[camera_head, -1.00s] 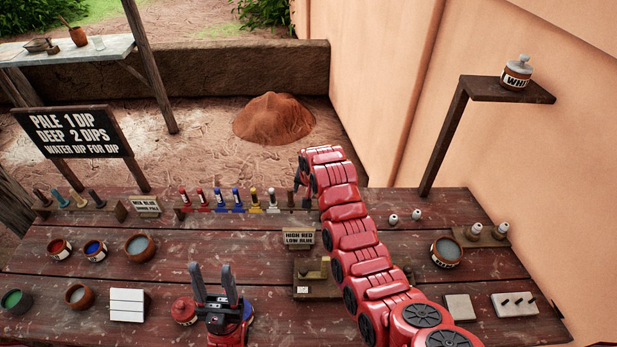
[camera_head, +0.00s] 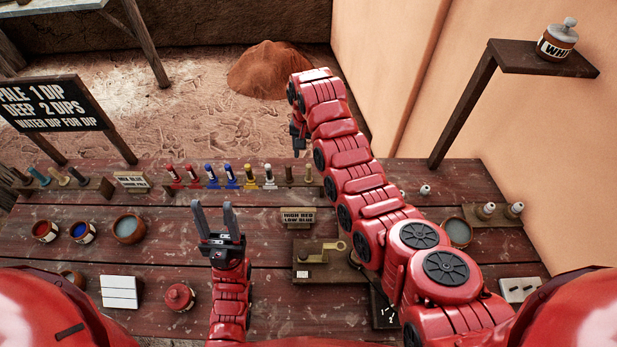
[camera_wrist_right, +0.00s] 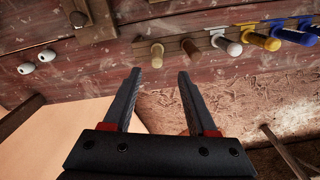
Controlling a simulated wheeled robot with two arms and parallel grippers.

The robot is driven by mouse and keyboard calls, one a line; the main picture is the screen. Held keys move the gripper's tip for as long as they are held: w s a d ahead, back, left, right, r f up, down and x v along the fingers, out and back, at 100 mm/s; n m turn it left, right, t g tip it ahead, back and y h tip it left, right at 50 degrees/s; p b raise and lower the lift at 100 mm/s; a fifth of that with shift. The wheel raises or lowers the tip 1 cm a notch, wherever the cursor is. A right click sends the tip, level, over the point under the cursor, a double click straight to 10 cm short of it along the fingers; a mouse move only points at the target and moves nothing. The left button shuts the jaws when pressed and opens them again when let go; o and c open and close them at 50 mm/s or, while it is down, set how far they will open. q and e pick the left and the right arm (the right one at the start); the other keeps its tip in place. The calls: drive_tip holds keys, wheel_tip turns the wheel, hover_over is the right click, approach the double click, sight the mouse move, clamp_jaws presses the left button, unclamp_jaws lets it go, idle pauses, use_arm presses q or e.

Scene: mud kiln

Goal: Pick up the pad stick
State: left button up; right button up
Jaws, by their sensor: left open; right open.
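Several upright sticks with coloured ends stand in a long wooden rack (camera_head: 205,187) at the table's back edge. From left they run red, blue, yellow, white and brown; I cannot tell for sure which is the pad stick. A plain tan stick (camera_wrist_right: 157,50) and a brown stick (camera_wrist_right: 190,47) stand at the rack's end in the right wrist view. My right gripper (camera_head: 298,143) is open and empty beyond the rack's right part; its fingers (camera_wrist_right: 157,78) point toward those plain sticks, apart from them. My left gripper (camera_head: 212,206) is open and empty above the table, in front of the rack.
A smaller stick rack (camera_head: 92,187) stands at the back left. A "HIGH RED LOW BLUE" sign (camera_head: 298,218), a wooden block with brass fitting (camera_head: 318,258), paint bowls (camera_head: 129,229) and a red lidded pot (camera_head: 179,297) stand on the table. A shelf (camera_head: 520,58) rises at right.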

sight(309, 172)
wheel_tip(309, 172, down, 4)
drive_tip(key=shift+r+b, duration=0.15)
drive_tip(key=shift+b, duration=0.15)
drive_tip(key=shift+s+d+f, duration=0.1)
drive_tip(key=shift+s+f, duration=0.1)
drive_tip(key=shift+f, duration=0.25)
drive_tip(key=f, duration=0.2)
drive_tip(key=f+b, duration=0.1)
drive_tip(key=f, duration=0.1)
drive_tip(key=shift+d+f, duration=0.2)
drive_tip(key=shift+f, duration=0.2)
clamp_jaws()
